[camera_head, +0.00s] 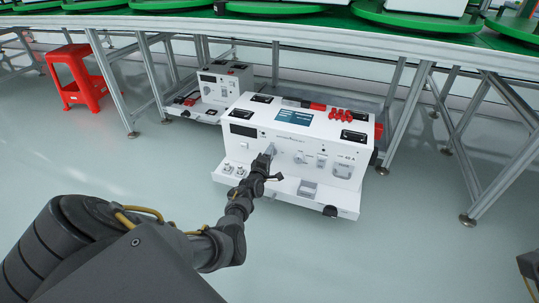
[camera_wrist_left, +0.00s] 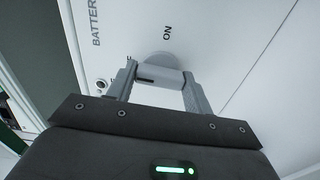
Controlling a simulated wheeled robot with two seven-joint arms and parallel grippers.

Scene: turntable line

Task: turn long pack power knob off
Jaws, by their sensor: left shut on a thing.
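The long white power pack (camera_head: 300,125) stands on a low base under the green line. Its power knob (camera_wrist_left: 158,74) is a light grey piece with a dark mark at its left end. It lies across the left wrist view, below the printed word ON. My left gripper (camera_head: 268,153) reaches the left part of the pack's front panel. In the left wrist view its two fingers are shut on the knob, one at each end. In the head view the gripper mostly hides the knob. My right gripper is out of view.
A smaller white unit (camera_head: 217,86) stands behind the pack on the left. A red stool (camera_head: 75,75) is farther left. Metal table legs (camera_head: 467,150) stand on both sides. The floor in front of the pack is clear apart from my arm.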

